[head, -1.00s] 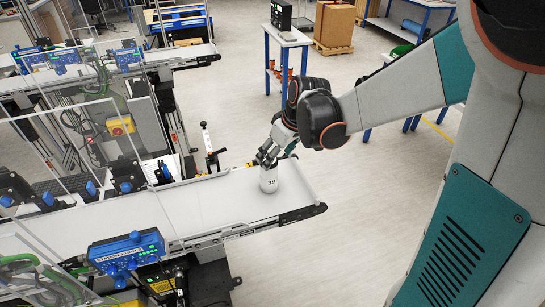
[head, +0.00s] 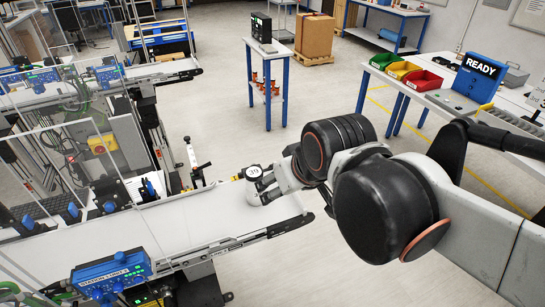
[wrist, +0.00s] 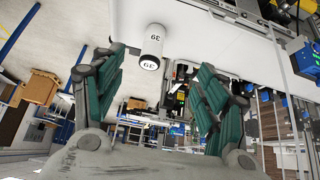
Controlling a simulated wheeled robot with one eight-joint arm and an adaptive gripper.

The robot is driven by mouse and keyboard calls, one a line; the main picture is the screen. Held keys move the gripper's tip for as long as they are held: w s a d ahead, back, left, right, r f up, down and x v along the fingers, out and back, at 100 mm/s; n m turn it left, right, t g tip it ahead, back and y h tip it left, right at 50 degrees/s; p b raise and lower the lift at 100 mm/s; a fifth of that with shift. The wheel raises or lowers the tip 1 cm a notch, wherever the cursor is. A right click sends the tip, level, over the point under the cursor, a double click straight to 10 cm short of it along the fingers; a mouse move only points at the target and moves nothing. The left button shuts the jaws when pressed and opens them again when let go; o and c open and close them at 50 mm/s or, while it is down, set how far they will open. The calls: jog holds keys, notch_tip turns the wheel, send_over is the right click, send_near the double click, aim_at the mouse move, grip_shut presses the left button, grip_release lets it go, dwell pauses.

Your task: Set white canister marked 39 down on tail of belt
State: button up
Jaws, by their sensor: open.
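The white canister marked 39 (head: 253,188) stands upright on the tail of the near belt (head: 210,215), close to its end. Its number shows upside down in the wrist view, where the canister (wrist: 152,46) stands beyond my fingertips. My gripper (head: 268,184) is beside the canister on its right, partly overlapping it in the head view. In the wrist view its two green-padded fingers (wrist: 160,66) are spread wide with nothing between the pads. The head view does not show clearly whether a finger touches the canister.
A blue control box (head: 112,273) stands along the belt's near side. A second belt (head: 150,75) runs farther back. A blue-legged stand (head: 268,50) is behind, and a table with coloured bins (head: 422,80) is at right. Open floor lies beyond the belt end.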

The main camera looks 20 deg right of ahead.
jog(key=shift+s+f+m, duration=0.1)
jog(key=shift+s+m, duration=0.2)
jog(key=shift+s, duration=0.85)
